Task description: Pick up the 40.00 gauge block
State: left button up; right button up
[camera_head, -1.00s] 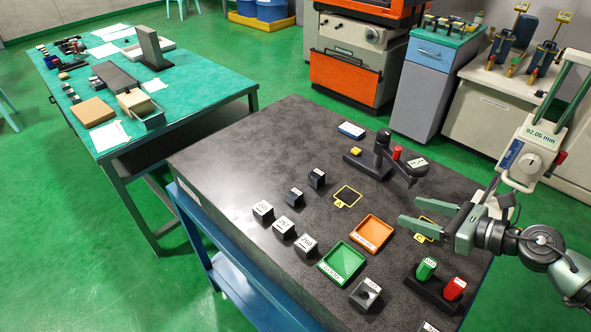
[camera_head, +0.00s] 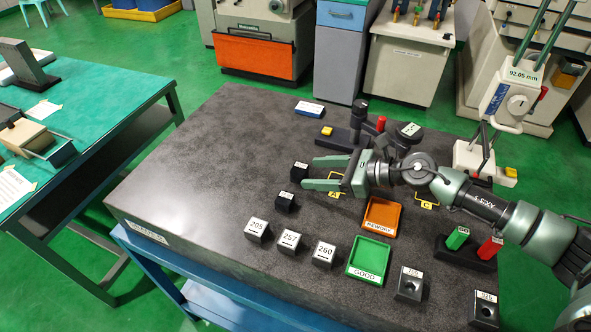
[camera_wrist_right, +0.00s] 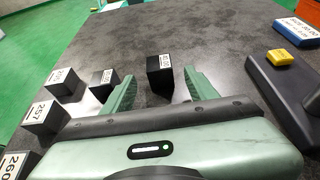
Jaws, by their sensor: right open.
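Two small black blocks with white labels stand on the dark granite plate (camera_head: 215,130). The farther block (camera_head: 299,173) is just off my right gripper's fingertips; the nearer block (camera_head: 285,202) stands a little closer to the plate's front edge. Their labels are too small to read surely, so I cannot tell which is 40.00. My right gripper (camera_head: 311,172) is open and empty, low over the plate, pointing left. In the right wrist view, one black block (camera_wrist_right: 159,78) appears in the gap between the fingertips (camera_wrist_right: 160,84); the other block (camera_wrist_right: 103,86) is outside the left finger. My left gripper is not in view.
Numbered blocks 205 (camera_head: 257,230), 257 (camera_head: 288,242) and 260 (camera_head: 324,254) line the front. A green GOOD tray (camera_head: 369,262) and orange REWORK tray (camera_head: 382,216) lie right of them. A black stand (camera_head: 357,125) stands behind my gripper. The plate's left part is clear.

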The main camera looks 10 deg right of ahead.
aim_at(307, 172)
jog(key=shift+w+a+p, duration=0.25)
jog(key=shift+a+p, duration=0.05)
jog(key=shift+a, duration=0.05)
jog(key=p+x, duration=0.1)
jog(key=x, duration=0.2)
jog(key=shift+w+a+f, duration=0.15)
jog(key=shift+a+f, duration=0.05)
jog(key=shift+a, duration=0.1)
jog(key=shift+w+a+f, duration=0.2)
jog(key=shift+a+f, duration=0.05)
jog(key=shift+c, duration=0.4)
grip_shut()
jog(key=shift+r, duration=0.1)
